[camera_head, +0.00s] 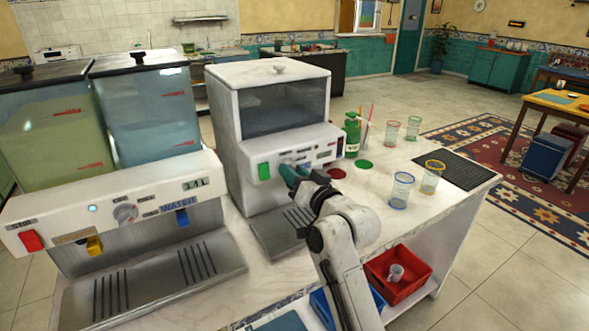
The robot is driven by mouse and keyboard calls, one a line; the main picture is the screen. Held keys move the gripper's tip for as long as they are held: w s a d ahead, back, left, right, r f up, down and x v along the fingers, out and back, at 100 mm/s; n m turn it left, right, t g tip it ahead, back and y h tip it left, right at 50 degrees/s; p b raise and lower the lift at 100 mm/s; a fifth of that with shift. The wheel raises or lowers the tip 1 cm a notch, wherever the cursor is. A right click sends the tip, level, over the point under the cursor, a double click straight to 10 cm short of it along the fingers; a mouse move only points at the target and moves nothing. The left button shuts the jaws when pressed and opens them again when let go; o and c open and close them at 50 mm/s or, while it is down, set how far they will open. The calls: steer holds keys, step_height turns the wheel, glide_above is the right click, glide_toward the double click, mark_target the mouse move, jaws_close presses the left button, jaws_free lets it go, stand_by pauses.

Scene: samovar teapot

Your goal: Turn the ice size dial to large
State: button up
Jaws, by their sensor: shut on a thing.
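The white ice machine (232,153) with a dark window stands in the middle of the counter. Its front panel has a green button (264,171) at the left, small labels, and a dark red part (339,148) at the right. My gripper (290,173), with teal fingers, is at the middle of this panel and shut on the ice size dial. The fingers and wrist cover the dial, so its setting cannot be read. My arm reaches up from the bottom of the view.
A two-tank drink dispenser (112,170) stands close on the left. To the right are a green bottle (352,134), several glasses, including a blue-rimmed one (402,190), and a dark mat (455,170). Below the counter is a red bin (397,275) holding a mug.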

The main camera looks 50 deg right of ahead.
steer(key=shift+m+h+p, duration=0.3)
steer(key=shift+m+p, duration=1.4)
steer(key=shift+m, duration=1.8)
steer(key=o, duration=1)
steer(key=shift+o, duration=0.2)
steer(key=shift+f, duration=0.1)
steer(key=b+v, duration=0.1)
steer(key=v, duration=0.9)
steer(key=shift+s+b, duration=0.35)
steer(key=shift+s, duration=0.1)
